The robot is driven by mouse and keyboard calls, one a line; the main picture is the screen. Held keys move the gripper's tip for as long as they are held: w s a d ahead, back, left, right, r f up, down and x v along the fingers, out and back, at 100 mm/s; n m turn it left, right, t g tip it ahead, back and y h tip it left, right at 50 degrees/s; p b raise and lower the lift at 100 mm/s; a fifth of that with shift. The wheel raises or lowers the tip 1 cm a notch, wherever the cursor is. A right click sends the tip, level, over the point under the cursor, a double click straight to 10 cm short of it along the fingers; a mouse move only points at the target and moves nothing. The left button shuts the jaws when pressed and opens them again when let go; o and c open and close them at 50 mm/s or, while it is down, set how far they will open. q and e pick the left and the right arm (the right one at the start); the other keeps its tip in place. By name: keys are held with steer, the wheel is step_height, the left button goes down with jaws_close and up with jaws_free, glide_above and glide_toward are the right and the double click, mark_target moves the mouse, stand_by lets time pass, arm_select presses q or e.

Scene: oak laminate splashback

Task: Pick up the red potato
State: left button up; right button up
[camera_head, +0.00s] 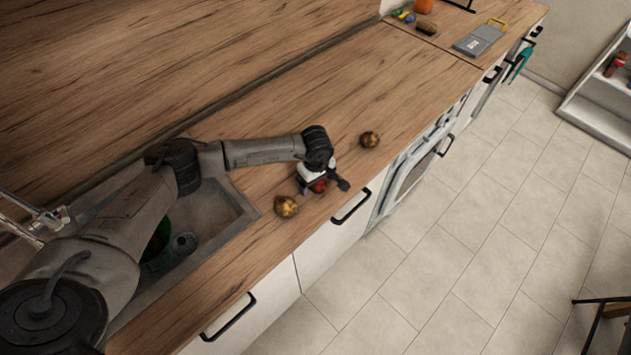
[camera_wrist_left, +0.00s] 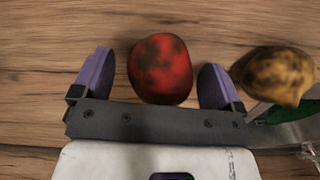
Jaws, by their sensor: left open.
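The red potato (camera_wrist_left: 160,69), with dark blotches, lies on the wooden counter. In the left wrist view it sits between the two purple-tipped fingers of my left gripper (camera_wrist_left: 157,80), with a gap on each side. The gripper is open. In the head view the left gripper (camera_head: 323,186) points down at the counter near its front edge. The red potato (camera_head: 319,186) shows only partly there, mostly hidden by the gripper. My right gripper is not in view.
A brown-yellow potato (camera_head: 287,206) lies close by on the sink side, also in the left wrist view (camera_wrist_left: 278,76). Another brown potato (camera_head: 369,139) lies farther along the counter. A sink (camera_head: 215,225) is at the left. The counter's front edge is close to the gripper.

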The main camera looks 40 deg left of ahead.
arm_select(q)
steer(key=c, duration=1.1)
steer(key=shift+o, duration=0.2)
steer(key=shift+r, duration=0.1)
